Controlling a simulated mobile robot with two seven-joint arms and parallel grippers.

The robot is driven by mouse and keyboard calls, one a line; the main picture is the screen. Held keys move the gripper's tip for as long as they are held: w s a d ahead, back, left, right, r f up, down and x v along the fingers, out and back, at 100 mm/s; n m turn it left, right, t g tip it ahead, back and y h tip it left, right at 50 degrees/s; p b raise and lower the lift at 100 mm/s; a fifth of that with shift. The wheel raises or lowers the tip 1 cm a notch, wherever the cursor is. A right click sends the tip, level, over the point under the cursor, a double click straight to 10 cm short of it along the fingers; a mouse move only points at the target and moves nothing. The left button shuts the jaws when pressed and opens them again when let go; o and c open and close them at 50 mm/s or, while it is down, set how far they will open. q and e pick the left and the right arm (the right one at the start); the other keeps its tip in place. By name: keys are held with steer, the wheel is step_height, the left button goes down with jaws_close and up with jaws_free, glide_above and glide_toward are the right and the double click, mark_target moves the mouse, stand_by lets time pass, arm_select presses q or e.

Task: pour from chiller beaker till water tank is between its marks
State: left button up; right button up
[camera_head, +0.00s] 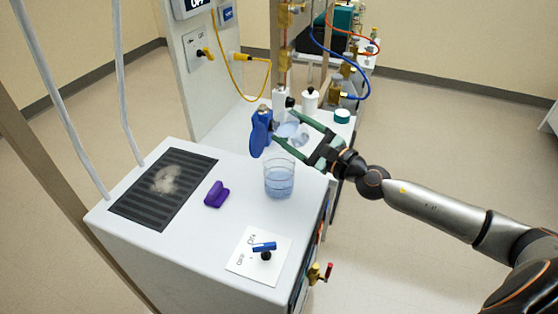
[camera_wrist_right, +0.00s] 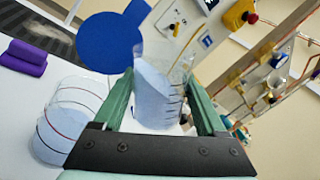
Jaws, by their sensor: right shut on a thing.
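My right gripper (camera_head: 284,124) is shut on a clear beaker (camera_wrist_right: 163,92) with dark graduation lines and pale blue liquid inside. In the head view the beaker is partly hidden by the green fingers, above the far side of the white cabinet top. It looks tilted in the wrist view, and no stream shows. The clear water tank (camera_head: 279,180) stands on the cabinet top, nearer than the beaker and holding pale blue water. In the wrist view the tank (camera_wrist_right: 68,122) shows a red and a dark ring; I cannot tell the level against them. My left gripper is not in view.
A blue paddle-shaped piece (camera_head: 261,131) stands beside the beaker. A purple block (camera_head: 216,194), a dark grille (camera_head: 164,188) and a blue-handled valve on a white plate (camera_head: 264,249) are on the cabinet top (camera_head: 195,250). White bottles (camera_head: 310,100) stand behind.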

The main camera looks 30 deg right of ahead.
steer(key=shift+s+a+r+n, duration=0.15)
steer(key=shift+r+n, duration=0.25)
steer(key=shift+n, duration=0.5)
stand_by(1.1)
steer(key=shift+f+n+b, duration=0.4)
steer(key=shift+n+b, duration=0.5)
steer(key=shift+b, duration=0.15)
stand_by(1.3)
steer(key=shift+r+n+y, duration=0.4)
steer(key=shift+r+n, duration=0.1)
steer(key=shift+n, duration=0.7)
stand_by(2.5)
